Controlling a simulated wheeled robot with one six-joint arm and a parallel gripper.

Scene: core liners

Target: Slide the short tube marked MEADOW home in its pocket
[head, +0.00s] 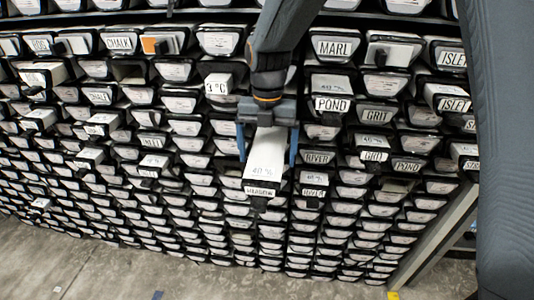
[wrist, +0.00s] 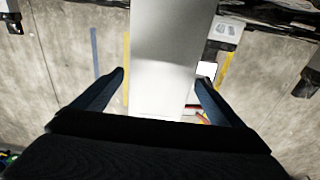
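A white tube (head: 264,158) sticks far out of the rack in the head view, with handwriting on top and a front label too small to read surely. It also shows as a pale bar down the middle of the wrist view (wrist: 165,50). My gripper (head: 267,158) is above it, with one blue finger on each side. In the wrist view my gripper (wrist: 161,76) has its fingers spread across the tube's width, with narrow gaps beside it. It looks open. The tube's pocket is hidden behind my gripper and arm.
The rack is packed with labelled tubes. A POND tube (head: 333,104), a GRIT tube (head: 374,156) and a RIVER tube (head: 317,158) are to the right, some sticking out. A °C tube (head: 217,86) juts out at upper left.

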